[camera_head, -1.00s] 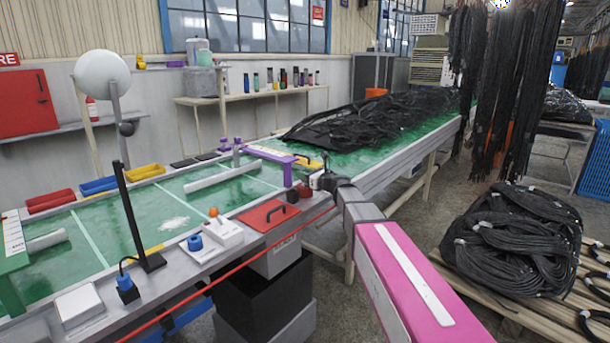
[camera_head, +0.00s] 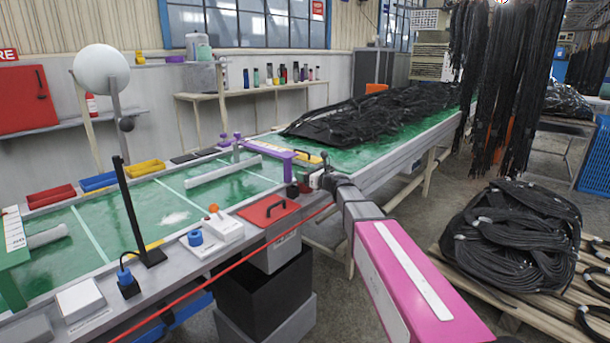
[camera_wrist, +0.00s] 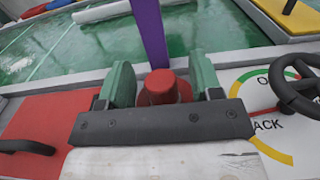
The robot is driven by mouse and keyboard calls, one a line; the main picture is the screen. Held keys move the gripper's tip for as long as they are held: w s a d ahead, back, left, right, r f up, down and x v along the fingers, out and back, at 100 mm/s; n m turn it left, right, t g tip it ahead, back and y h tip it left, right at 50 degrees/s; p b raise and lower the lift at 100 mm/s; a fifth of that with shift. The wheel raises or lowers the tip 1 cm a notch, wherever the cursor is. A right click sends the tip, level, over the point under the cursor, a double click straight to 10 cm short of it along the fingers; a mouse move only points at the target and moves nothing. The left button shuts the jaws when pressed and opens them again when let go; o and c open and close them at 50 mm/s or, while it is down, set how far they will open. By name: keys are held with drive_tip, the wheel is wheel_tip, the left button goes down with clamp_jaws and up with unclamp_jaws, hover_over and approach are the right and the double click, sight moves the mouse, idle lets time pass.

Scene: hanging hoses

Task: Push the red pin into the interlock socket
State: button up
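The red pin (camera_wrist: 162,88), a round red knob on a wider red base, stands upright between the two green fingers of my gripper (camera_wrist: 163,84) in the wrist view. The fingers flank it closely on left and right; whether they touch it I cannot tell. The dark palm bar hides the lower front of the base. In the head view my gripper (camera_head: 318,180) is at the bench's front edge, beside a small red piece (camera_head: 304,187). I cannot make out the interlock socket separately.
A purple post (camera_wrist: 149,32) rises just behind the red knob. A dark handwheel (camera_wrist: 300,92) on a marked dial is close on the right. A red plate (camera_head: 268,211) with a black handle lies left. A red cord runs along the bench front.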

drive_tip(key=v, duration=1.1)
idle(0.3)
